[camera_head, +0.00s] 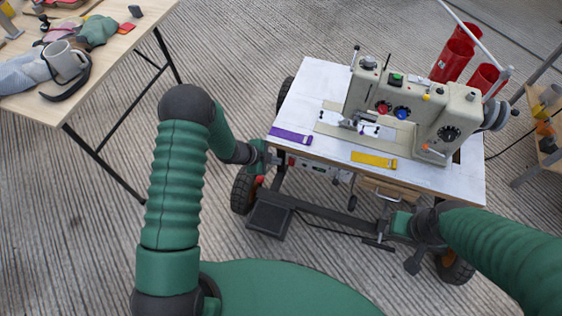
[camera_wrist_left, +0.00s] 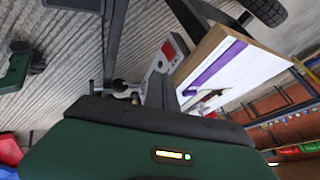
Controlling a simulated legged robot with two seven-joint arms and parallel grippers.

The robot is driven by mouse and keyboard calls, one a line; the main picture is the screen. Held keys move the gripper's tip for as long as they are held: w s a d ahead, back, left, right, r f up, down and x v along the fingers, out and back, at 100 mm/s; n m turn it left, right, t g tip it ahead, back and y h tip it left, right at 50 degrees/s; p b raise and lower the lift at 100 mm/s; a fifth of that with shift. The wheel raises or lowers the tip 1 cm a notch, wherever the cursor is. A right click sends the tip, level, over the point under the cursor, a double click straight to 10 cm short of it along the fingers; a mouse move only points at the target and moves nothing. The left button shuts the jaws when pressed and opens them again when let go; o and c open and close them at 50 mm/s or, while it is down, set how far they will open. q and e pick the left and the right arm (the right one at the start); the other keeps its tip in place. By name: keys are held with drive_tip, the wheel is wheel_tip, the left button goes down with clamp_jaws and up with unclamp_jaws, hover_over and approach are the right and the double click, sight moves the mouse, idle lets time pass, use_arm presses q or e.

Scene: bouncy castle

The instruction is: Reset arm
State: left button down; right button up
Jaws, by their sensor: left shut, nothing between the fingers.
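My left arm bends over from the left in the head view. Its gripper (camera_head: 272,167) is low beside the front left corner of the sewing table (camera_head: 459,181), shut and empty. It is partly hidden, and I cannot tell if it touches the table. The left wrist view shows the table edge with a purple strip (camera_wrist_left: 214,68) close by. My right gripper (camera_head: 385,238) is at the table's front right, below the top. Its fingers are too small to read.
A cream sewing machine (camera_head: 434,119) with red thread cones (camera_head: 453,60) stands on the wheeled table. A purple strip (camera_head: 291,136) and a yellow strip (camera_head: 373,160) lie near its front edge. A wooden table (camera_head: 109,48) holding a mug (camera_head: 66,61) stands upper left.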

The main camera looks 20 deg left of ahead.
use_arm(q)
drive_tip(key=shift+s+a+r, duration=0.25)
drive_tip(key=shift+a+r, duration=0.35)
drive_tip(key=shift+d, duration=0.1)
drive_tip(key=s+a+r+n+y, duration=0.2)
drive_tip(key=r+n+y, duration=0.1)
drive_tip(key=r+n, duration=0.3)
drive_tip(key=s+a+r+n+y, duration=0.2)
drive_tip(key=r+n, duration=0.1)
drive_tip(key=r, duration=0.5)
drive_tip(key=s+d+r+n+g+p, duration=0.15)
drive_tip(key=s+r+n, duration=0.25)
drive_tip(key=s, duration=0.5)
drive_tip(key=s+d+r+n+g+p, duration=0.1)
drive_tip(key=s+d+r+n+g, duration=0.2)
drive_tip(key=s, duration=0.5)
wheel_tip(320, 180, up, 24)
drive_tip(key=n+t+p, duration=0.1)
drive_tip(key=p, duration=2.2)
drive_tip(key=shift+w+a, duration=0.15)
drive_tip(key=shift+w, duration=0.1)
